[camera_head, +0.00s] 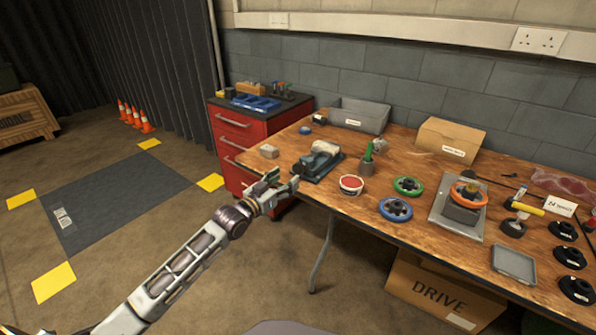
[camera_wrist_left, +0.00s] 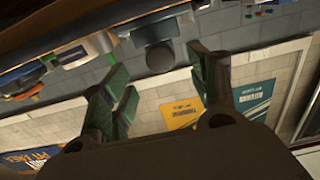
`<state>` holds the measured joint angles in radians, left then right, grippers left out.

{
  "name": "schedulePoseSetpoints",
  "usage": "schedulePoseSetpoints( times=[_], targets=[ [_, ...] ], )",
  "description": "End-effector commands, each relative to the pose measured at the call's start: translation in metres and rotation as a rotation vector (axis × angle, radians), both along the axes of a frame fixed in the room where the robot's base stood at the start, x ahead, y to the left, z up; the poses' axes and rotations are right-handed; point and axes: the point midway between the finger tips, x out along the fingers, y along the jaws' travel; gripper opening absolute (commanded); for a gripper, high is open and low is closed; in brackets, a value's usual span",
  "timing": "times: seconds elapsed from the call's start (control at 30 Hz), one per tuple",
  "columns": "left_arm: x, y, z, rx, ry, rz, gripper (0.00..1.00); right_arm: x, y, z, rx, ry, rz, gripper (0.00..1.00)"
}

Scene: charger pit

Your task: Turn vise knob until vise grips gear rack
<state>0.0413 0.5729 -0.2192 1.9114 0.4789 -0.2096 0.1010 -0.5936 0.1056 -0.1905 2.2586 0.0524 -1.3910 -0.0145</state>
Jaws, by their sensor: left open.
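The vise (camera_head: 313,166) is a dark blue-grey block on the left end of the wooden bench. A pale piece (camera_head: 325,147) sits on top of it; I cannot tell whether this is the gear rack or whether the jaws touch it. The vise knob cannot be made out in the head view. My left gripper (camera_head: 284,181) is open, just left of the vise by the bench's front edge. In the left wrist view its fingers (camera_wrist_left: 162,78) are apart with nothing between them. A dark round part (camera_wrist_left: 160,57) shows beyond them; I cannot tell what it is. My right gripper is out of view.
A red drawer cabinet (camera_head: 238,135) stands behind.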

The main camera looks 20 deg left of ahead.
Motion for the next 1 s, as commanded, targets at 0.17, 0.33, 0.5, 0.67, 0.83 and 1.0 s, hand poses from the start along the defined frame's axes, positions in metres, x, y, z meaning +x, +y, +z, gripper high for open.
schedulePoseSetpoints(
  times=[0.17, 0.33, 0.5, 0.67, 0.83, 1.0],
  targets=[
    [0.012, -0.004, 0.0, 0.0, 0.0, 0.0, 0.6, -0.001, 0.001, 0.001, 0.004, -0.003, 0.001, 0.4],
    [0.023, -0.008, 0.0, 0.0, 0.0, 0.0, 0.6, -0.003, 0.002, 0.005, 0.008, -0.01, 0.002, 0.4],
    [0.034, -0.012, -0.001, 0.0, 0.0, 0.0, 0.6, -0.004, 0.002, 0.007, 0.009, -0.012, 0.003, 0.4],
    [0.045, -0.016, 0.0, -0.001, -0.001, 0.0, 0.6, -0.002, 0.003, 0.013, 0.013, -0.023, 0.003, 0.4],
    [0.056, -0.02, -0.001, 0.0, 0.0, 0.0, 0.6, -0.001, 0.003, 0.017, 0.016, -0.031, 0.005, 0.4],
    [0.066, -0.024, 0.0, 0.0, 0.0, 0.0, 0.6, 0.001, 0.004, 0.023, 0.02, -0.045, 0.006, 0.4]
  ],
)
